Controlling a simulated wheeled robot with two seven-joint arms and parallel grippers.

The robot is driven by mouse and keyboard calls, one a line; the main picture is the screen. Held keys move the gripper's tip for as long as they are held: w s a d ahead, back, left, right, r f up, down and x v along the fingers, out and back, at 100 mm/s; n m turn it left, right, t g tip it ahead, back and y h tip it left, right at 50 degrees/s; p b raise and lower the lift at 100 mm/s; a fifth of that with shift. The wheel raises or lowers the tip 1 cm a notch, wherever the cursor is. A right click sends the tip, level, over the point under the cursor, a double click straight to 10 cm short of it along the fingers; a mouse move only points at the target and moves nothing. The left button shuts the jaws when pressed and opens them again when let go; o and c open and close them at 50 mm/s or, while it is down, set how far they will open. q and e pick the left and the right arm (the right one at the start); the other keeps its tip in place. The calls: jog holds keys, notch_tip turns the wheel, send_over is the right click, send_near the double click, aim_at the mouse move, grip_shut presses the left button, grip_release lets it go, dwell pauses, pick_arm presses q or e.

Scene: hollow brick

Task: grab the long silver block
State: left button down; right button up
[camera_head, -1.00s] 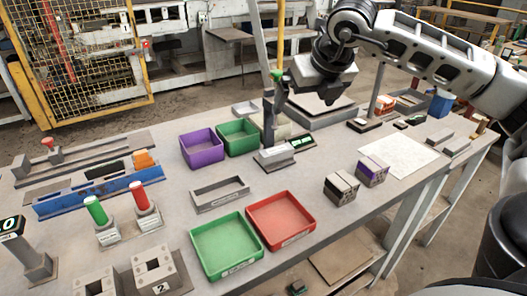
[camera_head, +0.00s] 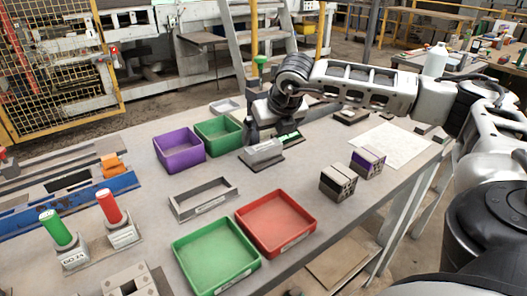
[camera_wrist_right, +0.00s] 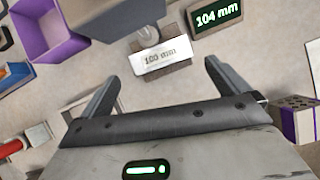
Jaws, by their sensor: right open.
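A silver block (camera_head: 262,151) with a label sits at a small measuring stand in the middle of the table. In the right wrist view its light face (camera_wrist_right: 160,58) reads "100 mm", and it lies just beyond and between my fingertips. My right gripper (camera_wrist_right: 160,72) is open and empty, its two fingers spread. In the head view my right gripper (camera_head: 276,120) is low over the far side of the block, and its fingers are partly hidden by the stand and arm. I cannot tell how far above the block the fingertips are. My left gripper is not in view.
A lit display (camera_wrist_right: 215,15) reading "104 mm" is beside the block. Purple (camera_head: 180,150) and green bins stand to the left; a grey frame (camera_head: 203,198), another green tray and a red tray (camera_head: 276,222) are nearer.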

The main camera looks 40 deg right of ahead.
aim_at(264, 146)
jog(key=shift+p+x, duration=0.55)
jog(key=shift+x, duration=2.55)
jog(key=c, duration=1)
jog(key=shift+r, duration=0.1)
jog(key=shift+c, duration=0.2)
